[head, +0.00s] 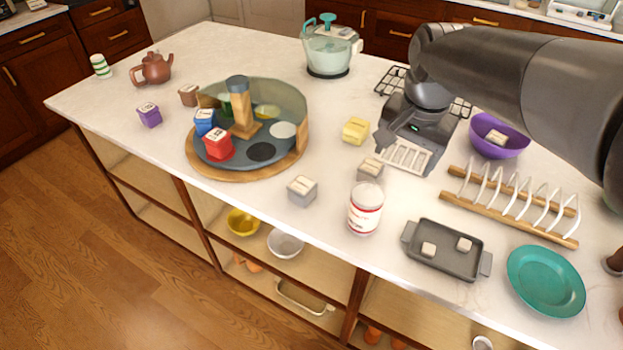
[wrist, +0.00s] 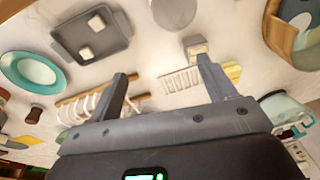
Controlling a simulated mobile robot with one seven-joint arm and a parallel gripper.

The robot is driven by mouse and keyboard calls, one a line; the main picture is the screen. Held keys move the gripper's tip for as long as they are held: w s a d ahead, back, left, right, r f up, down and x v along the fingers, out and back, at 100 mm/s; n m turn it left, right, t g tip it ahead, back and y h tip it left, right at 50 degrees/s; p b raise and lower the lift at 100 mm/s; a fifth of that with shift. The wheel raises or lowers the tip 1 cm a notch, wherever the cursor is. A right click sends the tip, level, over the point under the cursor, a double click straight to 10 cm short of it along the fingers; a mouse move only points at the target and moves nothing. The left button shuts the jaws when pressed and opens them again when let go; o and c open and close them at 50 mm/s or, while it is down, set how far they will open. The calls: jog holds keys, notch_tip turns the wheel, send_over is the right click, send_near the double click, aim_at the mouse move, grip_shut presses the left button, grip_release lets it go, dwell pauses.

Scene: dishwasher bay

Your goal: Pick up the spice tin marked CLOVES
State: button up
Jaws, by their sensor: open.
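Several small box-shaped spice tins stand about the counter, and I cannot read CLOVES on any label. They include a purple tin (head: 150,115), a brown tin (head: 188,95), a blue tin (head: 205,122), a red tin (head: 218,144), a yellow tin (head: 355,130) and two grey tins (head: 302,190) (head: 370,169). A pale tin (head: 496,138) sits in the purple bowl (head: 513,147). My gripper (wrist: 162,69) is open and empty above the counter, over a white slatted rack (head: 404,156). In the wrist view a grey tin (wrist: 195,46) shows just beyond the right fingertip.
A round turntable (head: 262,165) with a curved wall holds the red and blue tins. A white can (head: 365,210), grey tray (head: 440,262) with two small blocks, wooden plate rack (head: 508,212) and teal plate (head: 546,282) crowd the right. The left front counter is clearer.

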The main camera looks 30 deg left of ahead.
jog(key=a+f+g, duration=0.1)
jog(key=a+f, duration=0.3)
jog(key=a, duration=0.9)
jog(key=g+h, duration=0.1)
send_near(302, 184)
jog(key=shift+s+a+f+m, duration=0.1)
jog(key=shift+s+m, duration=0.2)
jog(key=shift+s, duration=0.1)
notch_tip(302, 184, down, 5)
jog(key=shift+r, duration=0.15)
jog(key=shift+w+f, duration=0.2)
jog(key=shift+f, duration=1.2)
jog(key=shift+w+f, duration=0.15)
jog(key=shift+f, duration=1.2)
jog(key=c, duration=1.1)
